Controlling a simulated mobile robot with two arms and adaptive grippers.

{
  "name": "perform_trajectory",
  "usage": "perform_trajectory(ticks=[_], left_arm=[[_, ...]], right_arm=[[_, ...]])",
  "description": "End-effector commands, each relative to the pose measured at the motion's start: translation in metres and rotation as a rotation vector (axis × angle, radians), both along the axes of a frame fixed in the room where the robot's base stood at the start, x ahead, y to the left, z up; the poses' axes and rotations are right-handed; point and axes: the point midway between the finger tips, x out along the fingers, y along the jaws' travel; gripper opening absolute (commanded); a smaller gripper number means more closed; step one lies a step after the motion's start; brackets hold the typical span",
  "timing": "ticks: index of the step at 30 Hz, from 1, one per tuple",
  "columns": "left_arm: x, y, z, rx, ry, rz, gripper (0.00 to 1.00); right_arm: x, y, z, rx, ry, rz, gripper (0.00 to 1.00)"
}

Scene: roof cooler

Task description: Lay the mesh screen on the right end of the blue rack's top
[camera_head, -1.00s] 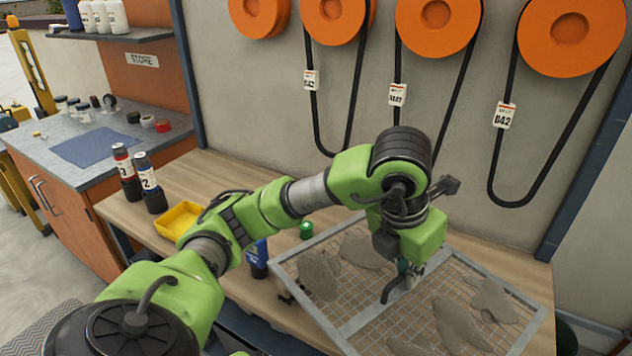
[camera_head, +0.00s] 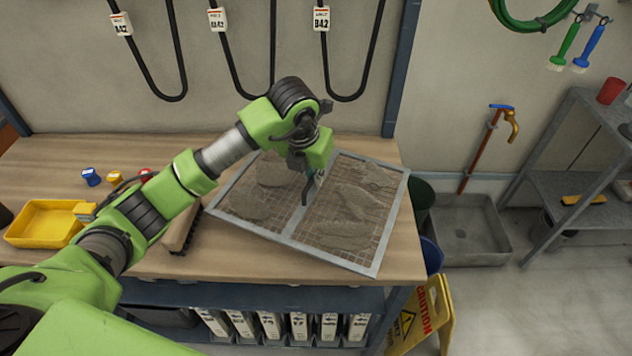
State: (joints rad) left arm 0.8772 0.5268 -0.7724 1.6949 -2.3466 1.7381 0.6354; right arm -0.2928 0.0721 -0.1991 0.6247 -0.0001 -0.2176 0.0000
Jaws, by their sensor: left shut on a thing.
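The mesh screen (camera_head: 268,237) is a flat grey metal frame with a central bar, wire mesh and several matted grey patches. It is at the right end of the wooden bench top (camera_head: 160,262), turned at an angle. I cannot tell whether it rests on the wood or hangs just above it. My left gripper (camera_head: 307,190) points down at the central bar and is shut on the screen there; its fingertips are partly hidden. No clearly blue rack shows; the bench has a blue-grey frame (camera_head: 250,296). My right gripper is not in view.
A yellow tray (camera_head: 45,225) and small capped bottles (camera_head: 114,178) stand left on the bench. A brush (camera_head: 182,228) lies left of the screen. A yellow caution sign (camera_head: 425,315) and green bin (camera_head: 421,200) stand beside the bench. A floor sink (camera_head: 468,230) and grey shelf unit (camera_head: 575,185) are further right.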

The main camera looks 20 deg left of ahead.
Motion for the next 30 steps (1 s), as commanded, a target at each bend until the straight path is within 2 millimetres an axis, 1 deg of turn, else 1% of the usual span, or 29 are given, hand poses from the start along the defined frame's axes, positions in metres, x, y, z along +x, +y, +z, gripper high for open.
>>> perform_trajectory(ticks=[1, 5, 6, 9, 13, 16, 21, 22, 23, 24, 30], left_arm=[[0.004, -0.002, -0.001, -0.002, -0.004, -0.001, 0.0], [0.009, -0.003, -0.008, -0.002, -0.003, -0.001, 0.0], [0.012, -0.004, -0.012, -0.003, -0.003, 0.0, 0.0], [0.01, -0.004, -0.025, -0.002, 0.0, -0.001, 0.0], [0.011, -0.004, -0.038, -0.002, -0.003, -0.001, 0.0], [0.012, -0.003, -0.042, -0.002, -0.006, 0.0, 0.0], [0.012, -0.003, -0.042, -0.002, -0.006, 0.0, 0.0], [0.011, -0.003, -0.044, 0.0, -0.002, -0.001, 0.12], [0.011, -0.003, -0.044, 0.0, -0.002, -0.001, 0.2], [0.011, -0.003, -0.043, 0.0, -0.002, -0.001, 0.24], [0.011, -0.003, -0.043, 0.0, -0.002, -0.001, 0.24]], right_arm=[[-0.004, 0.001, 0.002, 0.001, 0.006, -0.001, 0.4], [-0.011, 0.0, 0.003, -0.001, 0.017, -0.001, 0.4], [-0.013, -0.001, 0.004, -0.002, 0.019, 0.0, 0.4], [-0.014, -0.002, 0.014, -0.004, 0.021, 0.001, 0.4], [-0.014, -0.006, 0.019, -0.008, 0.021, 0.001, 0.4], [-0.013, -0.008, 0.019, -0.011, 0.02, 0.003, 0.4], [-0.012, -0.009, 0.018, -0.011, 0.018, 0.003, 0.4], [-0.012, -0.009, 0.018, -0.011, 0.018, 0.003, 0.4], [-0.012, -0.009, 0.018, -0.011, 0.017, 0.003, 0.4], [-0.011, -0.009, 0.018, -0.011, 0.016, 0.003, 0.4], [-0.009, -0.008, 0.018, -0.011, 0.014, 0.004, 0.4]])
